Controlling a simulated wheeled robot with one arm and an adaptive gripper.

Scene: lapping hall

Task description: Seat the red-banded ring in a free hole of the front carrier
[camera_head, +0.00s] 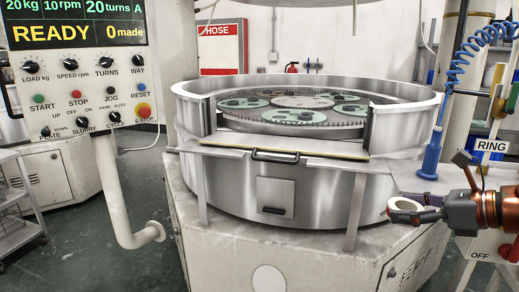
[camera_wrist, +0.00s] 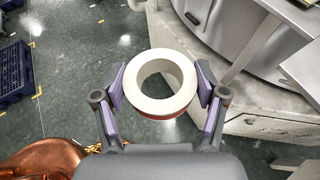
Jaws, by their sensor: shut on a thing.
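The ring (camera_wrist: 160,56) is white, with a red band (camera_wrist: 165,117) showing along its lower outer side in the wrist view. My gripper (camera_wrist: 160,84) is shut on it, with one purple-padded finger at each side. In the head view the held ring (camera_head: 394,204) and my gripper (camera_head: 415,208) are at the lower right, outside the machine drum and apart from the carriers. The front carrier (camera_head: 291,117) is a green disc with holes, lying on the plate inside the drum. Its holes are too small to tell which are free.
The steel drum wall (camera_head: 270,190) has a front opening with a ledge and black handle (camera_head: 276,155). More green carriers (camera_head: 245,102) lie behind. A blue tool (camera_head: 430,157) hangs on a coiled hose near my gripper. A control panel (camera_head: 80,65) stands at left, reading READY.

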